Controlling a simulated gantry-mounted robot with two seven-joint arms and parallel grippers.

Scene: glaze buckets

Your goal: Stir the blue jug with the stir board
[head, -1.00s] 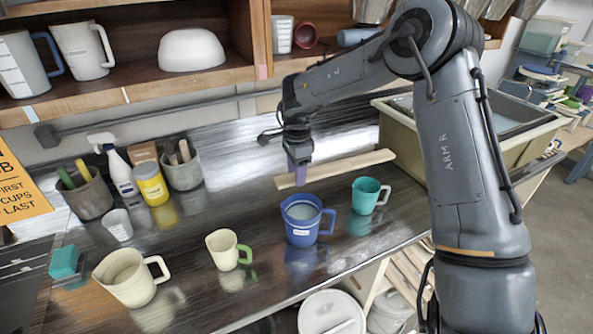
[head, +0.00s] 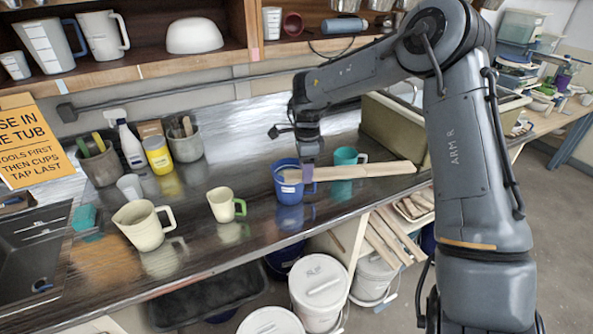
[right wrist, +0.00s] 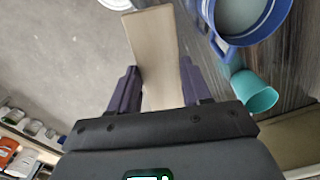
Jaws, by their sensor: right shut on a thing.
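The blue jug (head: 289,194) stands upright on the counter near its front edge, with pale contents visible in the right wrist view (right wrist: 238,16). My right gripper (head: 308,173) is shut on the stir board (head: 365,171), a long pale wooden slat. The board lies roughly level, and its left end overlaps the jug's rim in the head view. In the right wrist view the board (right wrist: 155,50) sits between the two purple fingers, beside the jug rather than inside it. My left gripper is not in view.
A teal cup (head: 345,156) stands just behind the board, close to the blue jug. A cream cup (head: 222,205) and a cream pitcher (head: 142,226) stand to the left. A tub (head: 392,130) is at the back right. Lidded buckets (head: 320,285) stand below the counter.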

